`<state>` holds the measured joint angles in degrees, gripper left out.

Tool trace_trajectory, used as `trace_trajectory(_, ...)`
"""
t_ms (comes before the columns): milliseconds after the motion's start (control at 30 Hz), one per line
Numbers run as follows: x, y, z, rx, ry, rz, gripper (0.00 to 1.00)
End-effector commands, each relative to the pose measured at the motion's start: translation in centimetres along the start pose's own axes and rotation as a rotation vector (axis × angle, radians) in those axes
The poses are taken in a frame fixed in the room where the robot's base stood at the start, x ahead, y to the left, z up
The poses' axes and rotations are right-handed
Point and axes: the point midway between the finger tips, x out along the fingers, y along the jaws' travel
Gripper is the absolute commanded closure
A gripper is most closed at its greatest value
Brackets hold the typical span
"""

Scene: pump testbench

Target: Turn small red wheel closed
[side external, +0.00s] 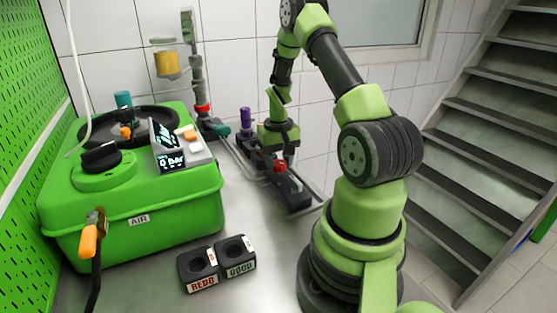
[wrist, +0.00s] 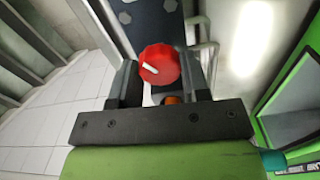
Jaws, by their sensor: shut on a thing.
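The small red wheel (wrist: 160,64) has a ribbed rim and a white pointer line, which slants in the wrist view. It sits on a dark block (side external: 296,196) on the bench, and the wheel also shows in the side view (side external: 279,167). My gripper (wrist: 160,82) points down at the wheel, with one dark finger on each side of it. The fingers are shut on the wheel.
A green AIR box (side external: 140,215) with a black dial and displays stands at the left. A purple-topped part (side external: 246,125) is behind my gripper. REDO and GOOD holders (side external: 217,264) stand at the front. The metal bench between them is clear.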

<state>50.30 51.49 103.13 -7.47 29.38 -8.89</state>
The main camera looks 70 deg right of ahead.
Motion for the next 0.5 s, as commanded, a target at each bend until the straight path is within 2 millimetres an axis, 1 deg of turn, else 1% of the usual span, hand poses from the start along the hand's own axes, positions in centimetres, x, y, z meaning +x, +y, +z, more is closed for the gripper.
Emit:
trace_trajectory(200,-0.06,0.05,0.03,0.206,-0.001,0.000,0.81)
trace_trajectory(500,-0.07,0.06,0.04,0.443,-0.001,0.000,0.81)
